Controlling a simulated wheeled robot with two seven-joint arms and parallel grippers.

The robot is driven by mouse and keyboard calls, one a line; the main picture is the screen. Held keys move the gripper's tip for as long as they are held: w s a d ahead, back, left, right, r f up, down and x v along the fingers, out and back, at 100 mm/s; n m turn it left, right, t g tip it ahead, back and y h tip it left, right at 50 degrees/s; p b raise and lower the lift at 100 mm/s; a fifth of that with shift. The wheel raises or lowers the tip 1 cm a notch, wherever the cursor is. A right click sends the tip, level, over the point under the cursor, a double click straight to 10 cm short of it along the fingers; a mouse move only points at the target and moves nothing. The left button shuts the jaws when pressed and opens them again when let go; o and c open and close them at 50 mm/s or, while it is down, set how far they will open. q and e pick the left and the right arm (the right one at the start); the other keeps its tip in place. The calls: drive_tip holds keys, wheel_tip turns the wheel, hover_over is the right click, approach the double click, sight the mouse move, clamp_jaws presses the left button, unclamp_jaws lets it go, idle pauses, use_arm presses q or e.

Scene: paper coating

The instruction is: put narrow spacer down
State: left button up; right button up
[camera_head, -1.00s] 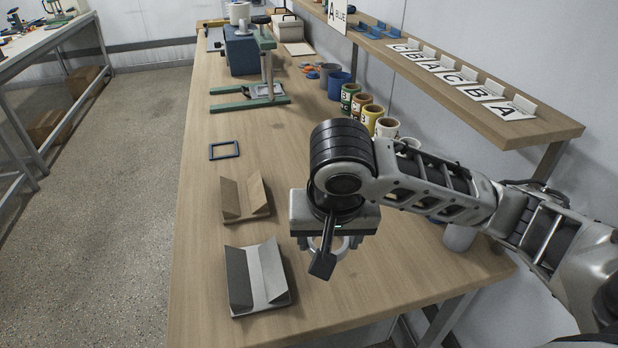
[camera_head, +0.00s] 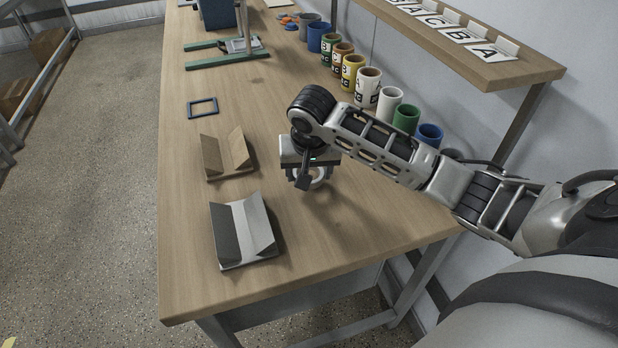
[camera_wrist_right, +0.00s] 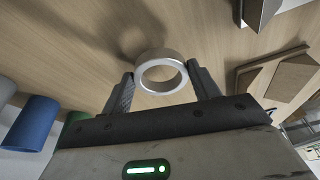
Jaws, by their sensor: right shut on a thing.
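The narrow spacer looks like a silver ring (camera_wrist_right: 160,55) in the right wrist view. My right gripper (camera_wrist_right: 163,80) is shut on it, with one finger on each side of its outer wall. In the head view the ring (camera_head: 322,176) shows partly behind the gripper (camera_head: 308,180), over the wooden table (camera_head: 330,225). A shadow lies beside it in the wrist view; I cannot tell whether the ring touches the wood. My left gripper is not in view.
A brown V-shaped cradle (camera_head: 227,156) and a grey one (camera_head: 243,235) stand left of the gripper. A dark blue frame (camera_head: 202,107) lies farther back. Several cups, including a white one (camera_head: 389,104), line the right side. The wood before the gripper is clear.

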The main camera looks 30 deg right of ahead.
wheel_tip(320, 180, down, 2)
drive_tip(key=shift+f, duration=0.2)
drive_tip(key=o, duration=0.9)
drive_tip(key=shift+f, duration=0.15)
drive_tip(key=shift+o, duration=0.2)
drive_tip(key=v, duration=1.2)
drive_tip(key=shift+r, duration=0.2)
drive_tip(key=shift+a, duration=0.1)
